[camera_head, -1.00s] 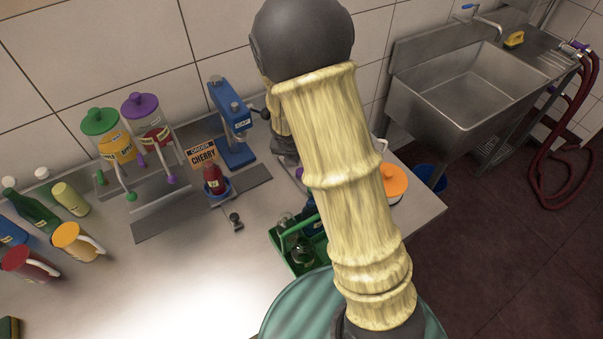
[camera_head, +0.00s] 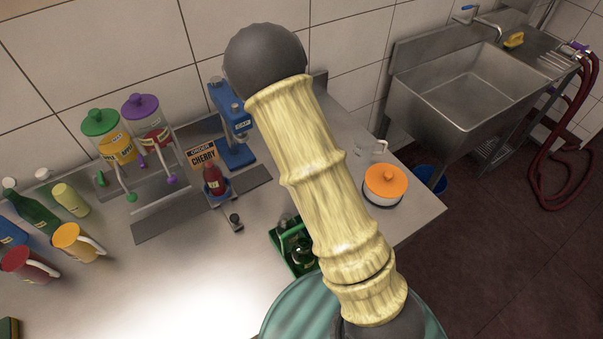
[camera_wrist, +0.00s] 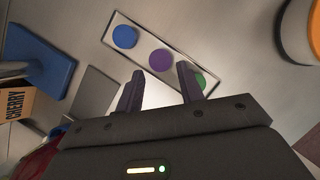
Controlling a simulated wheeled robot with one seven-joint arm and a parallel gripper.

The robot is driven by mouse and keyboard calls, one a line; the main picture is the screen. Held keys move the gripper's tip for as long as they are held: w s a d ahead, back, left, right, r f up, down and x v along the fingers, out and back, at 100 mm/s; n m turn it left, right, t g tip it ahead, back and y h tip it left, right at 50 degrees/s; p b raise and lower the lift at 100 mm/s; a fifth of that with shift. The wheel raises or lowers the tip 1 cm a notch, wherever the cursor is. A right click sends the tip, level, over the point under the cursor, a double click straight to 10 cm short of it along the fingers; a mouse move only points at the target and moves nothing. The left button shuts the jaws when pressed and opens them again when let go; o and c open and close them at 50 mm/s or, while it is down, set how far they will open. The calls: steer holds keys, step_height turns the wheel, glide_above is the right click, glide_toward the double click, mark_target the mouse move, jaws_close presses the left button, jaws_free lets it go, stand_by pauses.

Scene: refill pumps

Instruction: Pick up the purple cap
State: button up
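The purple cap (camera_wrist: 161,60) is a round disc in the wrist view. It lies on a pale rectangular strip (camera_wrist: 115,36), between a blue cap (camera_wrist: 124,37) and a green cap (camera_wrist: 200,80). My gripper (camera_wrist: 160,68) is open, with its two dark fingers apart and nothing between them that I can see held. In the wrist view the fingertips point toward the purple cap, and the right finger covers part of the green cap. I cannot tell the height above the strip. In the head view my arm hides the caps and the gripper.
A blue cap press (camera_head: 233,125) stands at the wall, beside the order sign reading CHERRY (camera_head: 202,153) and a red bottle (camera_head: 214,180). A pot with an orange lid (camera_head: 385,182) and a clear jug (camera_head: 368,149) stand at right. A green carrier (camera_head: 285,250) sits in front.

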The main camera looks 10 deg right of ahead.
steer(key=shift+p+x, duration=0.3)
steer(key=shift+x, duration=0.5)
steer(key=shift+p+x, duration=0.4)
steer(key=shift+x, duration=1.45)
steer(key=shift+s+a, duration=0.2)
steer(key=c, duration=0.4)
